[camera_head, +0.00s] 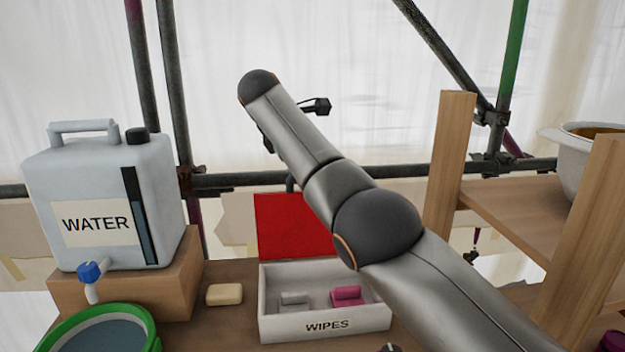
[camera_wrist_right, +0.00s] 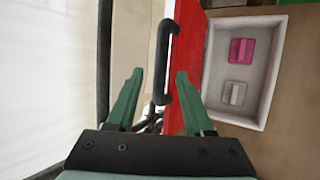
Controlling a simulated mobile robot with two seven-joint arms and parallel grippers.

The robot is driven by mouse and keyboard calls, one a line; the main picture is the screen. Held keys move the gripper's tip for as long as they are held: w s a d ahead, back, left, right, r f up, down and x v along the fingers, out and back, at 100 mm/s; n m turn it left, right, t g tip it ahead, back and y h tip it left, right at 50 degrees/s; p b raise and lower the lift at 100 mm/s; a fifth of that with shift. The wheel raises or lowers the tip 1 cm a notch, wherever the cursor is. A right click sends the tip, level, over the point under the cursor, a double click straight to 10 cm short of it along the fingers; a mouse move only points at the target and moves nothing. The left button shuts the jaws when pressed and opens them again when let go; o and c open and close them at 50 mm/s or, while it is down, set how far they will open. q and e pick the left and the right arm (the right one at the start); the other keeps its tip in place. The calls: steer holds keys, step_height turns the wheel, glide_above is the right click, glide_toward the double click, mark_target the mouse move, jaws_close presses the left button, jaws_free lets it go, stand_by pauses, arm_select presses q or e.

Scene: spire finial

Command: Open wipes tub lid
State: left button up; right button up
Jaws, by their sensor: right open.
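The wipes tub (camera_head: 325,325) is a white open box on the wooden bench, marked WIPES. Its red lid (camera_head: 285,228) stands raised at the tub's back edge, with the inside uncovered. A pink pack (camera_head: 346,295) and a pale grey pack (camera_head: 295,299) lie inside. Contact cannot be told. My left gripper is not in view.
A water canister (camera_head: 105,200) stands on a wooden block at left, above a green-rimmed basin (camera_head: 105,315). A soap bar (camera_head: 224,294) lies left of the tub. Scaffold poles (camera_head: 330,175) run behind.

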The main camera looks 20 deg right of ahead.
steer(key=v, duration=0.8)
steer(key=shift+r+p, duration=0.3)
steer(key=shift+r, duration=0.15)
steer(key=shift+s, duration=0.1)
